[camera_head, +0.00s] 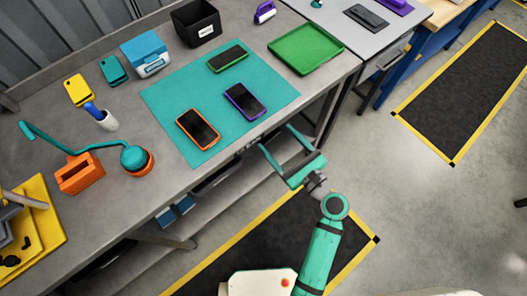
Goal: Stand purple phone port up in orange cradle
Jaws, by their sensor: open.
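The purple phone (245,100) has a dark face and a purple rim. It lies flat, face up, on the teal mat, right of the orange phone. Its port is too small to make out. The orange cradle (79,174) is a blocky holder on the bench at the left, and no phone stands in it. My gripper (277,137) is open and empty. Its two green fingers point up and left, by the bench's front edge, below and right of the purple phone and apart from it.
An orange phone (198,129) and a green phone (228,58) lie on the teal mat (170,97). A green desk lamp (133,157) stands close right of the cradle.

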